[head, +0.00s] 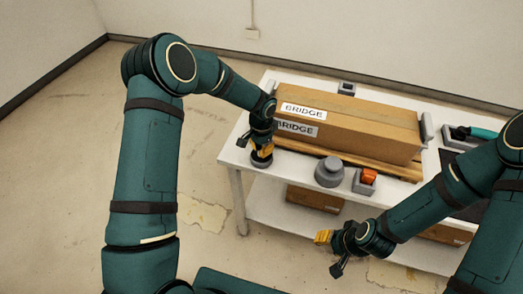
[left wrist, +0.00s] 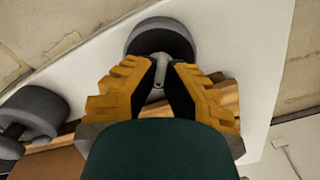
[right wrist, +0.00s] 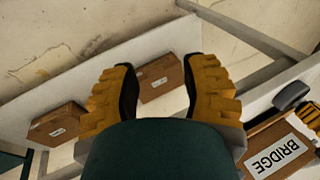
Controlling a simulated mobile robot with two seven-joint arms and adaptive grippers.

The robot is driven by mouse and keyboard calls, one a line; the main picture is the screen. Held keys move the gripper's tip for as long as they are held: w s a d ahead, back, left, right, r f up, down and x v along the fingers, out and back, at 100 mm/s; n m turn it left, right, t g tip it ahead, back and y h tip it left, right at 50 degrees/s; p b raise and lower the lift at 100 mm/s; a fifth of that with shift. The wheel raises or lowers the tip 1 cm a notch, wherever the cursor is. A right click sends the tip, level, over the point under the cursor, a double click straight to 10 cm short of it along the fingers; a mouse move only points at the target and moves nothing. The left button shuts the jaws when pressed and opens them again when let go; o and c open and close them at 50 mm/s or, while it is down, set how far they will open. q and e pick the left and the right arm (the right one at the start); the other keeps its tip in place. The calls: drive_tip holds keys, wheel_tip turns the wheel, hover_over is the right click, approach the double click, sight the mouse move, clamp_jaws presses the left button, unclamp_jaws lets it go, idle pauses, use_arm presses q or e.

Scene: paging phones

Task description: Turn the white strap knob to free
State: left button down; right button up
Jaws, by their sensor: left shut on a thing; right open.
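A round grey base with a pale knob (left wrist: 158,66) on it stands at the table's left front corner; its round base also shows in the head view (head: 262,161). My left gripper (head: 262,147) comes down from above, and its yellow fingers are shut on the pale knob in the left wrist view (left wrist: 160,82). The fingers hide the knob's sides, and I cannot read any marking on it. My right gripper (head: 327,242) is open and empty in front of the table; its fingers are wide apart in the right wrist view (right wrist: 160,85).
A long cardboard box (head: 350,125) labelled BRIDGE lies on wooden boards on the white table (head: 237,150). A grey round knob (head: 330,172) and a grey block with an orange-red part (head: 368,178) stand at the front edge. Cartons (head: 315,198) sit on the lower shelf.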

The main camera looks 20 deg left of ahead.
use_arm(q)
drive_tip(key=n+b, duration=0.2)
drive_tip(key=n, duration=0.1)
drive_tip(key=shift+f+n, duration=0.2)
drive_tip(key=shift+n, duration=0.1)
drive_tip(key=n+b, duration=0.1)
drive_tip(key=n, duration=0.3)
drive_tip(key=shift+s+n, duration=0.1)
drive_tip(key=shift+n, duration=0.2)
drive_tip(key=n, duration=0.3)
drive_tip(key=shift+r+n+b, duration=0.1)
drive_tip(key=shift+n+b, duration=0.2)
drive_tip(key=shift+n, duration=1.9)
drive_tip(key=c, duration=1)
unclamp_jaws()
drive_tip(key=shift+r, duration=0.1)
